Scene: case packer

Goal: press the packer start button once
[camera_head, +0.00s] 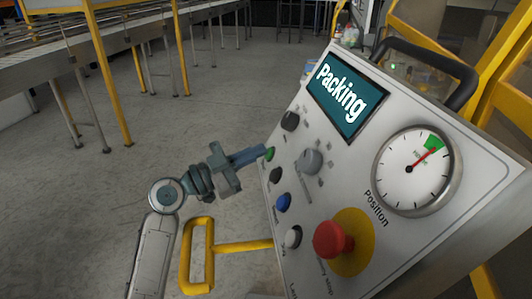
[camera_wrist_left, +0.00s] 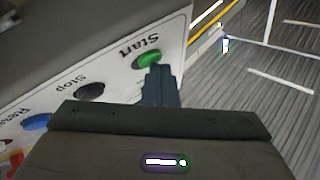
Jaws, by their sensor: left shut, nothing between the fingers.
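The packer control panel (camera_head: 345,130) stands tilted at the right in the head view, its screen (camera_head: 342,97) reading "Packing". The green start button (camera_head: 269,154) is at the panel's left edge; in the left wrist view the green button (camera_wrist_left: 148,59) sits beside the label "Start". My left gripper (camera_head: 262,152) is shut and empty, its fingertips at the green button. In the left wrist view the fingertips (camera_wrist_left: 160,70) overlap the button's lower edge; I cannot tell how far it is pushed in. My right gripper is not in view.
Below the start button are the black stop button (camera_head: 275,174), a blue button (camera_head: 283,202) and a white one (camera_head: 293,237). A red mushroom button (camera_head: 333,240) and a dial (camera_head: 417,170) are to the right. A yellow bar (camera_head: 205,255) stands below my arm.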

